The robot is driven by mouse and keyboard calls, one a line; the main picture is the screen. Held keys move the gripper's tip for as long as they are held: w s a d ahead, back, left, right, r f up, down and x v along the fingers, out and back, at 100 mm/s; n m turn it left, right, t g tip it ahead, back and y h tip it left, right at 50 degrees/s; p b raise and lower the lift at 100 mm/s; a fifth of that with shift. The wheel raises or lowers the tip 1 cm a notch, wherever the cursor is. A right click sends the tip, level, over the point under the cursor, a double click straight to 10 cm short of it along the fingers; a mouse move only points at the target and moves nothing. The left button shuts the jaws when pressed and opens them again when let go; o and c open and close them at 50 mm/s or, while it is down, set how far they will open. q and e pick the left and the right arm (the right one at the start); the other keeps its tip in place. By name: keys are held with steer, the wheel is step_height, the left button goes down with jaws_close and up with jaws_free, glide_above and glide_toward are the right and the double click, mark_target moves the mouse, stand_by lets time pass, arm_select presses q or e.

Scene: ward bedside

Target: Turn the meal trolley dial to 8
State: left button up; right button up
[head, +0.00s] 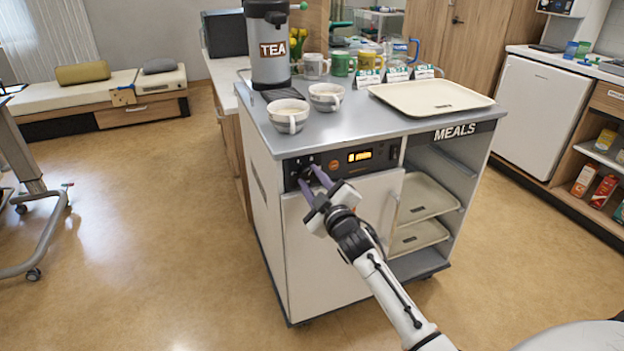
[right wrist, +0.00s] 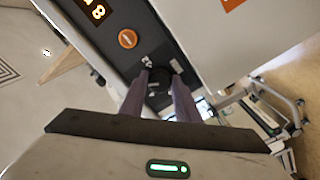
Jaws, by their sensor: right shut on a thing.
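The meal trolley (head: 330,245) stands in the middle of the head view, with a dark control panel along its upper front edge. The dial (head: 306,172) is a dark knob at the panel's left end, partly hidden by my fingers. In the right wrist view the dial (right wrist: 159,92) sits between the two purple-grey fingers. My right gripper (head: 309,176) is shut on it. The amber display (head: 360,156) is lit; in the right wrist view the display (right wrist: 97,10) shows what looks like an 8, partly cut off. My left gripper is not in view.
An orange button (head: 334,164) lies between dial and display. On the trolley top are a tea urn (head: 271,55), two striped cups, several mugs and a cream tray (head: 431,97). Open shelves with trays (head: 425,197) are at the right.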

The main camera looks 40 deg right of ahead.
stand_by(0.3)
steer(key=o, duration=1)
steer(key=shift+o, duration=0.2)
steer(key=shift+s, duration=0.1)
steer(key=v, duration=1)
steer(key=shift+p, duration=0.45)
steer(key=shift+s, duration=0.1)
